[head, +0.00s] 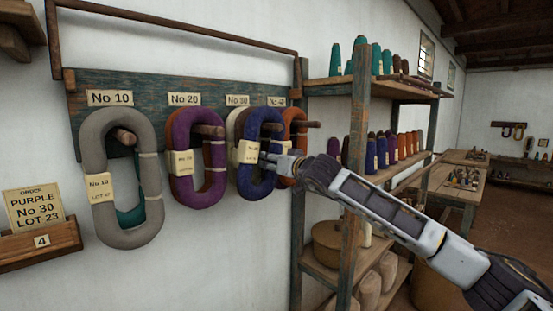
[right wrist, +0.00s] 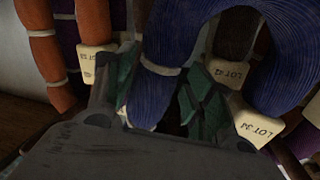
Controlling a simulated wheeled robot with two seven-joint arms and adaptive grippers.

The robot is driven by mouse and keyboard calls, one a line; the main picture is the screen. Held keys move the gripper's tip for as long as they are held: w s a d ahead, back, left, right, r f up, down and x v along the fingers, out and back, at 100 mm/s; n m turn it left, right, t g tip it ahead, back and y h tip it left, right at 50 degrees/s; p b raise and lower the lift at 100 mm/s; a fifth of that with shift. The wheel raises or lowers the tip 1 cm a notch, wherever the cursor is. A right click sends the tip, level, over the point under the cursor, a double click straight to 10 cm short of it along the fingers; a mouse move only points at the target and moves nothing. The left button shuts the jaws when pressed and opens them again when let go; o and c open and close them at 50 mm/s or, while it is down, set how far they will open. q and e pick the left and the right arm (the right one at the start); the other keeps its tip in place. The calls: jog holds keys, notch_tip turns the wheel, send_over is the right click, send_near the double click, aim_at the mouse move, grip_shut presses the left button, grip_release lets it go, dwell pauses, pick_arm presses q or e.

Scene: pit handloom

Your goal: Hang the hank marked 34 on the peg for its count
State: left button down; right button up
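The blue hank (head: 277,172) hangs upright in front of the No 30 place (head: 237,100) on the peg board. Its tag reads LOT 34 in the right wrist view (right wrist: 258,125). My right gripper (head: 268,160) is at the hank's side, its green-padded fingers (right wrist: 160,105) closed around one limb of it. A cream hank (head: 233,128) shows partly behind the blue one. Whether the No 30 peg passes through the blue hank's loop is hard to tell. My left gripper is not in view.
A grey hank (head: 97,145) hangs at No 10, a purple hank (head: 180,135) at No 20 and an orange hank (head: 296,122) at No 40, close to the blue one. A shelf post (head: 357,140) stands near my right arm. An order card (head: 35,207) is at left.

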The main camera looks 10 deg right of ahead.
jog(key=shift+o, duration=0.9)
jog(key=shift+r, duration=0.2)
jog(key=shift+d+r, duration=0.2)
jog(key=shift+d, duration=0.05)
jog(key=v, duration=1.2)
jog(key=shift+a+f, duration=0.1)
jog(key=shift+a, duration=0.05)
